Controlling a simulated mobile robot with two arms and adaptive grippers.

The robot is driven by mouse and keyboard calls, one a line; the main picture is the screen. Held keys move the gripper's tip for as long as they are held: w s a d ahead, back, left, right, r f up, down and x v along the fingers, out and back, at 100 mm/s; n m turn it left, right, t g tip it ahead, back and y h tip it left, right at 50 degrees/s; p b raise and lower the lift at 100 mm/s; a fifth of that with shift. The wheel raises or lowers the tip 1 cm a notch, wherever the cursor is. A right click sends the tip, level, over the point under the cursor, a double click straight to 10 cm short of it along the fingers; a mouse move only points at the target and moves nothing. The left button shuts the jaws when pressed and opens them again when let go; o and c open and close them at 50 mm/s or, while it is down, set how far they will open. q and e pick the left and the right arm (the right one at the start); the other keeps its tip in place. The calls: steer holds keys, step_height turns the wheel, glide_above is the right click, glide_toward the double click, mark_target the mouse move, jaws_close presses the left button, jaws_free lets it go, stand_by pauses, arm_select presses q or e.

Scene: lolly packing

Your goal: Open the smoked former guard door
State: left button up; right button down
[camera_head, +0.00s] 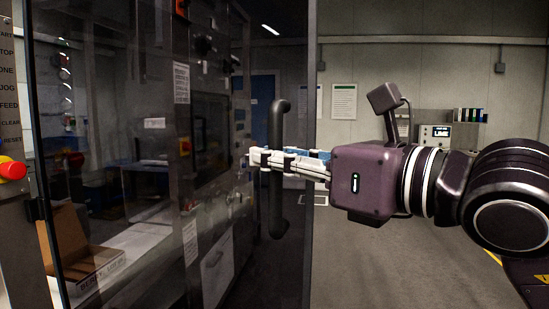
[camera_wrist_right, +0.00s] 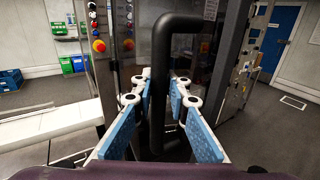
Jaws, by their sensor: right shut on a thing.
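The smoked former guard door (camera_head: 105,130) is a dark see-through panel filling the left half of the head view, with its upright edge near the middle. Its dark, upright bar handle (camera_head: 278,200) stands out near that edge. My right gripper (camera_head: 258,160) reaches in from the right and is shut on the handle, its fingers level and about halfway up the bar. In the right wrist view, the handle (camera_wrist_right: 160,70) rises between the blue-padded fingers (camera_wrist_right: 163,88). I cannot tell whether the door stands ajar. My left gripper is not in view.
A button panel with a red stop button (camera_head: 11,170) stands at the left edge. An open cardboard box (camera_head: 92,264) shows behind the smoked panel. Clear grey floor (camera_head: 375,265) lies to the right, below my arm. A bench instrument (camera_head: 434,133) is at the back wall.

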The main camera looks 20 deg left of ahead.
steer(key=c, duration=2.2)
jaws_free()
steer(key=shift+d+r, duration=0.1)
steer(key=shift+r, duration=0.05)
steer(key=o, duration=0.3)
steer(key=shift+d, duration=0.2)
steer(key=shift+a, duration=0.1)
steer(key=v, duration=1.2)
